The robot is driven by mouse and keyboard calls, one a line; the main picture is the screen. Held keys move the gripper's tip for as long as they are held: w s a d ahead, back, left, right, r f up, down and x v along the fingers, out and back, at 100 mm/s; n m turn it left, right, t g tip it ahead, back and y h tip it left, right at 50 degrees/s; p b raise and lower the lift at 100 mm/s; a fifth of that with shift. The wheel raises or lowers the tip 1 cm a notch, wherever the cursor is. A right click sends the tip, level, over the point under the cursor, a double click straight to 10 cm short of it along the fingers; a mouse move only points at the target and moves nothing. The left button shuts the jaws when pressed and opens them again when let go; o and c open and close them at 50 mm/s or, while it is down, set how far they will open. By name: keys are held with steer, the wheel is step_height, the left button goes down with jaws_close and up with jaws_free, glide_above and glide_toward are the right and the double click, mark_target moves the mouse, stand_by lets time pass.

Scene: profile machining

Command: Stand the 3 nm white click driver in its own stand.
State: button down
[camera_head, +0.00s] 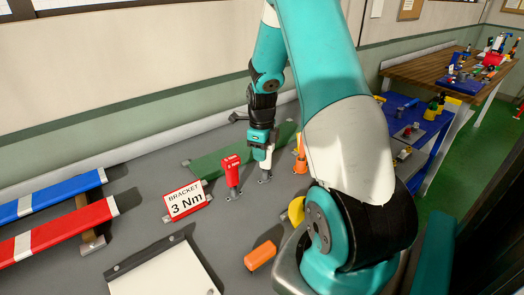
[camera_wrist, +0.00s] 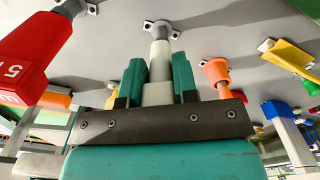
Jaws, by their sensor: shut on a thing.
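The white click driver (camera_head: 265,163) is upright in my gripper (camera_head: 261,146), with its lower end at a small grey stand (camera_head: 265,179) on the grey bench. In the wrist view the white driver (camera_wrist: 160,55) shows between the two teal fingers of my gripper (camera_wrist: 160,80). Its grey tip end meets the stand (camera_wrist: 161,27), which has screw lugs. I cannot tell how deep the tip sits. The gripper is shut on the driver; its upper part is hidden.
A red driver (camera_head: 232,171) stands just left, and an orange driver (camera_head: 300,156) just right. A sign (camera_head: 185,201) reads "BRACKET 3 Nm". An orange block (camera_head: 260,256) and a white-sheeted board (camera_head: 162,270) lie nearer. Blue (camera_head: 50,197) and red (camera_head: 57,228) profiles are at left.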

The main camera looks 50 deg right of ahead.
stand_by(0.4)
steer(key=c, duration=0.8)
jaws_free()
steer(key=shift+r, duration=0.1)
step_height(320, 180, up, 17)
steer(key=b, duration=0.2)
steer(key=shift+r, duration=0.15)
